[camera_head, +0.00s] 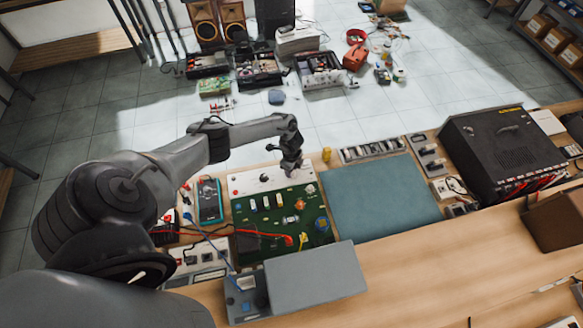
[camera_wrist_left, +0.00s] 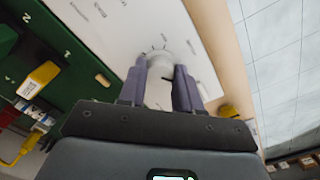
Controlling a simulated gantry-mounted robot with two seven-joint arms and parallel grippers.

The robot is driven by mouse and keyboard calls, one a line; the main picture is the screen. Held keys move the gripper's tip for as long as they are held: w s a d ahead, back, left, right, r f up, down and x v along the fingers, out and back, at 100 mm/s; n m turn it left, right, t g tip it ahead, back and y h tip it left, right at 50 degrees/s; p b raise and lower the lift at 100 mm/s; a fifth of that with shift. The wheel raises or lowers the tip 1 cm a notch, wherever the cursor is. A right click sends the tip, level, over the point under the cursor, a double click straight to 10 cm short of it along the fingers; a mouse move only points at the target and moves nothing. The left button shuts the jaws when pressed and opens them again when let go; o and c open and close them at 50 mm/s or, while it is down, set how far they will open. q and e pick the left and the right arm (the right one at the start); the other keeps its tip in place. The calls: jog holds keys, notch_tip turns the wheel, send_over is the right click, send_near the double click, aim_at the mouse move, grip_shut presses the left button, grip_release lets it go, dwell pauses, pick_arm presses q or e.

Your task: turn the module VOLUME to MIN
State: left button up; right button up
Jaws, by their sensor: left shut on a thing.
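The module is a green board with a white panel (camera_head: 243,183) along its far edge, on the bench. In the left wrist view the white panel (camera_wrist_left: 112,28) carries a pale round knob (camera_wrist_left: 160,60) with short tick marks and small print around it. The print is too small to read. My left gripper (camera_head: 291,167) is over the right part of the white panel. In the wrist view its two fingers (camera_wrist_left: 160,76) are on either side of the knob, shut on it. In the head view the gripper hides this knob. My right gripper is not in view.
A small yellow block (camera_head: 326,154) stands just right of the panel. A blue-green mat (camera_head: 380,190) lies clear to the right. A grey box (camera_head: 315,280) stands in front of the board. A multimeter (camera_head: 209,200) and red leads lie left. A black unit (camera_head: 505,150) stands far right.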

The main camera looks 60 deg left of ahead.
pick_arm(q)
jog(key=shift+n+p, duration=0.3)
jog(key=shift+n, duration=0.7)
jog(key=o, duration=1)
jog(key=shift+o, duration=0.2)
jog(key=shift+r, duration=0.1)
jog(key=shift+r, duration=0.25)
notch_tip(320, 180, up, 10)
jog(key=p, duration=0.2)
jog(key=shift+r, duration=0.1)
